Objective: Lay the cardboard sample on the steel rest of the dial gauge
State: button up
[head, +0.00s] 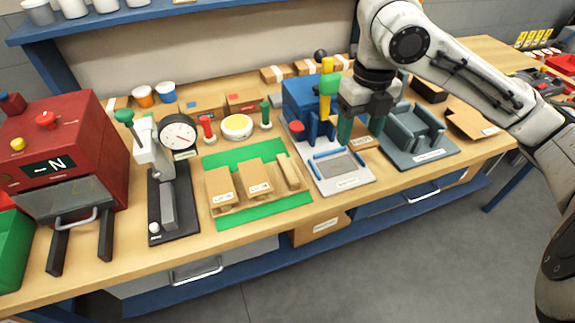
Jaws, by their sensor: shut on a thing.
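My gripper (361,130) is at the back right of the bench, with its green fingers pointing down. It is shut on a small brown cardboard sample (362,143) with a pale label, partly hidden between the fingers. The dial gauge (178,136) stands at the left, with a round white dial and a green-knobbed lever. Its black base carries a long grey steel rest (168,207), which looks bare. My gripper is well to the right of the gauge.
Several cardboard pieces (259,178) lie on a green mat (265,213) between gauge and gripper. A blue-railed plate fixture (345,186) and a grey fixture (432,154) stand near my gripper. A red machine (75,140) is left of the gauge.

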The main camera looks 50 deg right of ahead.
jog(key=p, duration=0.2)
send_near(290, 174)
jog(key=s+d+r, duration=0.2)
jog(key=s, duration=0.2)
jog(key=w+f, duration=0.1)
jog(key=a+f, duration=0.1)
jog(key=w+f, duration=0.1)
jog(key=f, duration=0.1)
jog(key=shift+w+a, duration=0.25)
jog(key=shift+w, duration=0.05)
jog(key=shift+w+a+f, duration=0.25)
jog(key=shift+w+f, duration=0.25)
jog(key=shift+f, duration=0.2)
notch_tip(290, 174, down, 2)
jog(key=shift+w+a+f, duration=0.1)
jog(key=shift+w, duration=0.05)
jog(key=shift+f, duration=0.45)
jog(key=shift+f, duration=0.35)
jog(key=shift+f+b, duration=0.15)
jog(key=shift+b, duration=0.15)
jog(key=o, duration=1)
